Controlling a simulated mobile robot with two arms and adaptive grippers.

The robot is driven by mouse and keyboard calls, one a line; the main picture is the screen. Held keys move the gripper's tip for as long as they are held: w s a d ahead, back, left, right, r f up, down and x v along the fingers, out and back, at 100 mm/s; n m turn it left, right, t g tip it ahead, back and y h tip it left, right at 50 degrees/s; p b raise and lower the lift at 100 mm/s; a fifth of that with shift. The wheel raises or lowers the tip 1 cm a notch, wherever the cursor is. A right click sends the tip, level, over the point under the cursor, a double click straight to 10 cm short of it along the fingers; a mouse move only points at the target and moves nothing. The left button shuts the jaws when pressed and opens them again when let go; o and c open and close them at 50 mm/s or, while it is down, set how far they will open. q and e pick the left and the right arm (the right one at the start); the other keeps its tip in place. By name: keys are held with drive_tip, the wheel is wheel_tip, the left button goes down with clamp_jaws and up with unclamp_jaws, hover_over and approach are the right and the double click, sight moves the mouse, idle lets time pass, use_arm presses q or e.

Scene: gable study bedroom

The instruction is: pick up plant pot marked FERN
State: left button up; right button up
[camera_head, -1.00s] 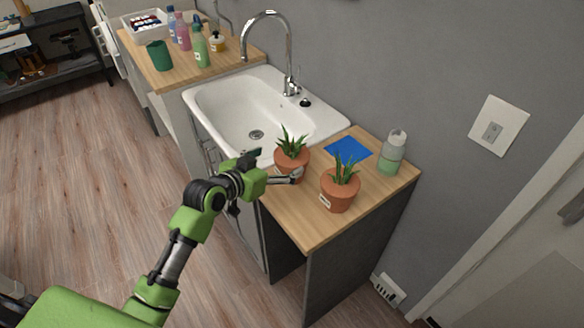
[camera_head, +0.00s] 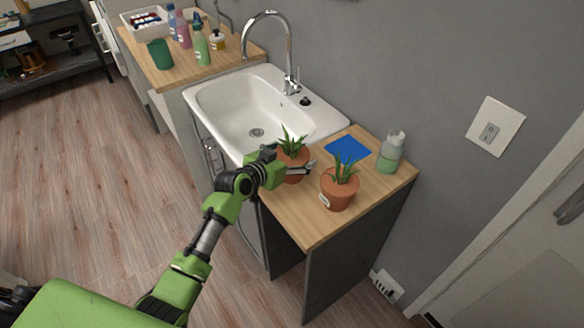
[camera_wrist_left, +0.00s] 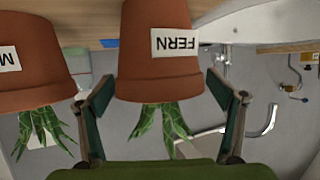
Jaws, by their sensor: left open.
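The plant pot marked FERN is a terracotta pot with a spiky green plant, near the counter's front edge beside the sink in the head view (camera_head: 297,158). Its FERN label faces my camera in the left wrist view (camera_wrist_left: 174,42), where things appear upside down. My left gripper (camera_head: 287,165) is open, with one finger on either side of this pot; it also shows in the left wrist view (camera_wrist_left: 157,98). I cannot tell whether the fingers touch the pot. My right gripper is not in view.
A second terracotta plant pot (camera_head: 338,190), its label partly cut off in the wrist view, stands close on the right. A blue sheet (camera_head: 348,147) and a green-grey bottle (camera_head: 390,152) are behind. The white sink (camera_head: 232,107) adjoins the counter on the left.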

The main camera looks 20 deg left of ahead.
use_arm(q)
drive_tip(key=c, duration=1.7)
drive_tip(key=shift+r, duration=0.2)
drive_tip(key=c, duration=0.5)
